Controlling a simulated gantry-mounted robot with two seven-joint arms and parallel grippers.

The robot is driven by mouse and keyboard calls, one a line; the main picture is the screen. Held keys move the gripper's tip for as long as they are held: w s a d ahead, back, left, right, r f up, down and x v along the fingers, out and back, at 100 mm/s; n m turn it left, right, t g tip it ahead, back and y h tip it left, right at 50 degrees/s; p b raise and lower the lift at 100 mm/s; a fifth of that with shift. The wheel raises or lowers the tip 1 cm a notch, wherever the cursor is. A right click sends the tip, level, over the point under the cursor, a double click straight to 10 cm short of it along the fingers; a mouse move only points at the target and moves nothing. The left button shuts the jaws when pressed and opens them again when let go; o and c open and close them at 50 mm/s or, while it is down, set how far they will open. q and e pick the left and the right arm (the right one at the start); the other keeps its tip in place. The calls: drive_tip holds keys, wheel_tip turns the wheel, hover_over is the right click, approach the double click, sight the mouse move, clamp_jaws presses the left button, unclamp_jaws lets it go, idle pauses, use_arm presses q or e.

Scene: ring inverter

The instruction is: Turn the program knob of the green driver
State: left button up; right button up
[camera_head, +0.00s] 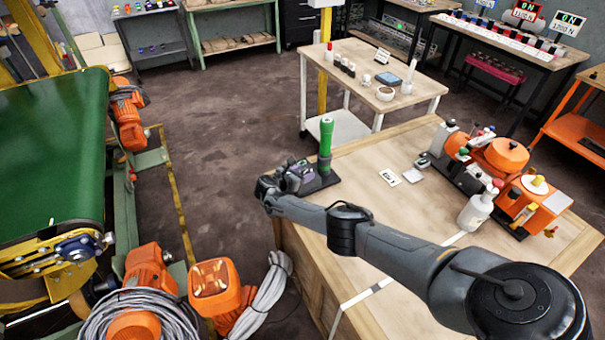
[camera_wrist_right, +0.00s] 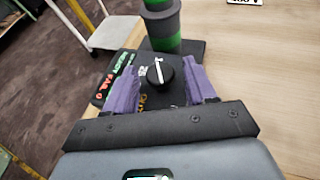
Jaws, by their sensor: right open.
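The green driver has an upright green cylinder (camera_head: 326,138) with dark bands on a dark base plate (camera_head: 323,182), near the wooden table's left corner. In the right wrist view, the black program knob (camera_wrist_right: 160,76) with a white pointer line sits on the driver's dark panel, in front of the green cylinder (camera_wrist_right: 162,28). The pointer points roughly up in that picture. My right gripper (camera_wrist_right: 165,82) is open, with one purple finger on each side of the knob and gaps between. In the head view, my right gripper (camera_head: 293,177) hides the knob. My left gripper is not in view.
Orange machines (camera_head: 500,155) and a white bottle (camera_head: 476,210) stand on the wooden table (camera_head: 375,160) at right. Small cards (camera_head: 390,177) lie near the driver. A green conveyor (camera_head: 55,150) is at far left. The table between driver and machines is mostly clear.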

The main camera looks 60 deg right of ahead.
drive_tip(key=shift+a+r, duration=0.1)
drive_tip(key=shift+a+r+p, duration=0.2)
drive_tip(key=shift+a+p, duration=0.05)
drive_tip(key=shift+p, duration=0.05)
drive_tip(key=p+v, duration=0.5)
drive_tip(key=v, duration=0.5)
drive_tip(key=shift+f, duration=0.15)
